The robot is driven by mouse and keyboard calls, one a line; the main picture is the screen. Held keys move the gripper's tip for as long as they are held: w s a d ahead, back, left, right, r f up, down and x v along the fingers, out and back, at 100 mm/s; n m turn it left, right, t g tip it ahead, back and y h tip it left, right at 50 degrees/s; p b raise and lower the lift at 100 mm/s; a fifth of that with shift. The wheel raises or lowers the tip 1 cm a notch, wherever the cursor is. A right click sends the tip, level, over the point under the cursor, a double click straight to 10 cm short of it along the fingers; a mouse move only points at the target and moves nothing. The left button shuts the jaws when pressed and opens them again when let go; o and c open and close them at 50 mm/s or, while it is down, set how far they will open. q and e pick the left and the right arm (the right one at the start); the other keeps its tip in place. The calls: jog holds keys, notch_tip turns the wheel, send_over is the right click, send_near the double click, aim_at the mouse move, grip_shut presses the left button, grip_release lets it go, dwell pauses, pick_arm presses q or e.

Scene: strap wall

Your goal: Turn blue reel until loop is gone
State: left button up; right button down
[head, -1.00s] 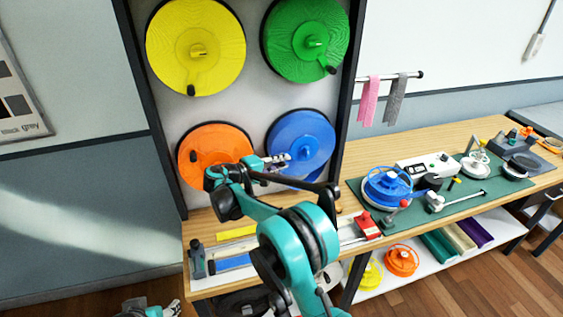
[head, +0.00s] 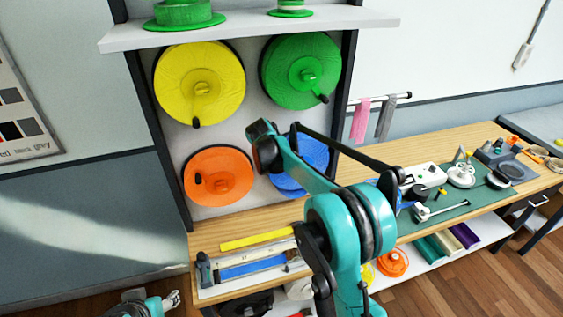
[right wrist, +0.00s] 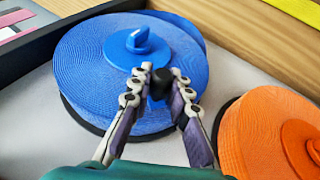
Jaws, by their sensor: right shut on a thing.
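The blue reel (head: 313,152) hangs on the wall panel at lower right, mostly hidden by my right arm in the head view. In the right wrist view the blue reel (right wrist: 85,65) fills the middle, with a raised hub and a black crank knob (right wrist: 160,84). A blue strap loop (right wrist: 193,33) bulges past the coil's edge at upper right. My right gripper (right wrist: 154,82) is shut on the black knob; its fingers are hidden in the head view. My left gripper (head: 173,299) is low at bottom left, away from the panel; its opening is unclear.
Orange (head: 217,176), yellow (head: 199,83) and green (head: 300,72) reels share the panel. A shelf (head: 240,30) juts out above them. The bench (head: 240,237) below holds a strap jig, and tools stand on a green mat (head: 450,205) to the right.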

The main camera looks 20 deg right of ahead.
jog(key=shift+d+r+y+p, duration=0.3)
jog(key=shift+d+r+y, duration=0.15)
jog(key=shift+y, duration=0.15)
jog(key=shift+d+r, duration=0.2)
jog(key=shift+d+p, duration=0.15)
jog(key=shift+p, duration=0.15)
jog(key=c, duration=1.4)
grip_release()
jog(key=v, duration=1.2)
